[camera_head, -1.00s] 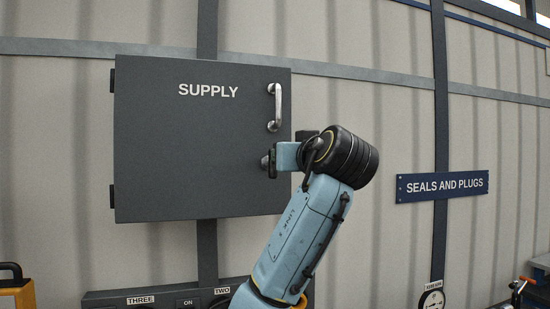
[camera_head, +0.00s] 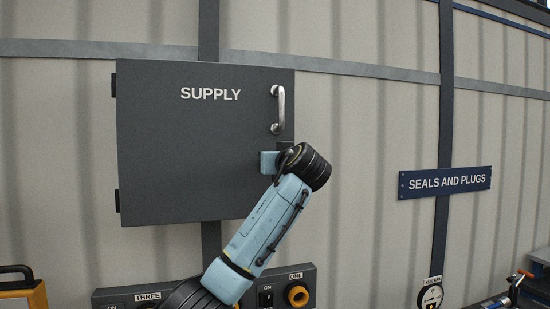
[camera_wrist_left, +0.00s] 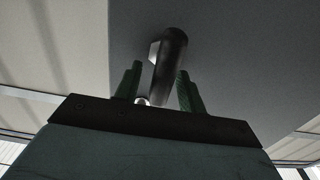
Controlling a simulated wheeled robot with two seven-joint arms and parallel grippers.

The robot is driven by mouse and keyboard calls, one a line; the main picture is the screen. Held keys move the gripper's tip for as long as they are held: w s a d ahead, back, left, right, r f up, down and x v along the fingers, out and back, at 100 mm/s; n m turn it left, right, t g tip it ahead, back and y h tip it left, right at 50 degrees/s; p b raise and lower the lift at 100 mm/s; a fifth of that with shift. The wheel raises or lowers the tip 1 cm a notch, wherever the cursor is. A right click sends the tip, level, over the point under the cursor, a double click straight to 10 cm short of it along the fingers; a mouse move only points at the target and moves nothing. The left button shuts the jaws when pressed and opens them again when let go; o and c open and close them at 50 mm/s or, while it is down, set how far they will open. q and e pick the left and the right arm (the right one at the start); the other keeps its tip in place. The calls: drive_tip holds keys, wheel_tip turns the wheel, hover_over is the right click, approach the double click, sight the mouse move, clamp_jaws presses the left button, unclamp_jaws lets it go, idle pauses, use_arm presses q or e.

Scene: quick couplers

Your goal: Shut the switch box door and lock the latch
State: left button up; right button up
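The grey switch box door (camera_head: 190,140), marked SUPPLY, faces me with its hinges at the left. It looks shut or nearly so; any gap at its right edge is hard to tell. A metal handle (camera_head: 278,109) is at its upper right. My left gripper (camera_wrist_left: 158,88) is at the door's lower right edge. In the left wrist view its green fingers are open, with a dark latch knob (camera_wrist_left: 170,62) between or just beyond them. Contact cannot be told. In the head view my wrist hides the latch. My right gripper is not in view.
A socket panel (camera_head: 285,271) with switches and an orange-ringed socket is below the box. A blue SEALS AND PLUGS sign (camera_head: 444,182) and a gauge (camera_head: 431,297) are at the right. An orange case (camera_head: 22,297) stands at lower left.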

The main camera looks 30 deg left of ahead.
use_arm(q)
clamp_jaws()
drive_tip(key=n+b, duration=0.3)
drive_tip(key=b, duration=0.1)
drive_tip(key=shift+s+a+f+n, duration=0.1)
drive_tip(key=shift+s+f+n, duration=0.2)
drive_tip(key=shift+n, duration=0.1)
drive_tip(key=n+b, duration=0.1)
drive_tip(key=n, duration=0.3)
drive_tip(key=f+n+b, duration=0.1)
drive_tip(key=n, duration=0.4)
drive_tip(key=s+a+n, duration=0.1)
drive_tip(key=n, duration=0.4)
drive_tip(key=shift+f+b, duration=0.2)
drive_tip(key=shift+b, duration=0.2)
drive_tip(key=shift+n, duration=0.3)
